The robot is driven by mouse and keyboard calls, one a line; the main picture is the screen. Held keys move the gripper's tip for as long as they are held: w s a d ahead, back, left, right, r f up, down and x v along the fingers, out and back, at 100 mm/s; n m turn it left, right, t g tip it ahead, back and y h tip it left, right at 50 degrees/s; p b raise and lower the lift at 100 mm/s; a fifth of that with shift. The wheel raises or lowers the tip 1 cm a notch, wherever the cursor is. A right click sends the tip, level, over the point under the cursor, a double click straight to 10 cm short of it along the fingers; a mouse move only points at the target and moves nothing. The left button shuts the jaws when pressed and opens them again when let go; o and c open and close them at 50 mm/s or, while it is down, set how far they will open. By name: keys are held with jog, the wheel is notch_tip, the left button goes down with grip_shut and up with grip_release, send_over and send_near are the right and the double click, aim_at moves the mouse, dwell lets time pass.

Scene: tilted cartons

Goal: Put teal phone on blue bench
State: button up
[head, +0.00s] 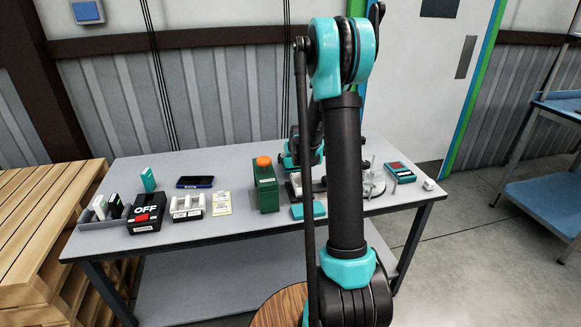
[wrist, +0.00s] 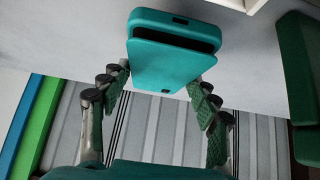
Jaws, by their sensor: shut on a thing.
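The teal phone (wrist: 165,68) shows in the wrist view between the fingers of my gripper (wrist: 162,92), which is shut on it. In the head view my arm hides most of the gripper. A flat teal piece (head: 309,211) shows by the table's front edge beside my arm; I cannot tell whether it is the same phone. The blue bench (head: 552,203) stands at the far right, partly cut off by the picture edge.
A green canister with an orange cap (head: 266,190) stands close to the gripper on the grey table (head: 240,225). Farther left are an upright teal item (head: 148,180), a dark phone (head: 195,182) and a black OFF box (head: 146,211). Open floor (head: 475,245) separates table and bench.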

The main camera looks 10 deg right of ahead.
jog(key=shift+f, duration=1.7)
jog(key=o, duration=1)
jog(key=shift+f, duration=0.15)
jog(key=o, duration=0.4)
jog(key=shift+o, duration=0.2)
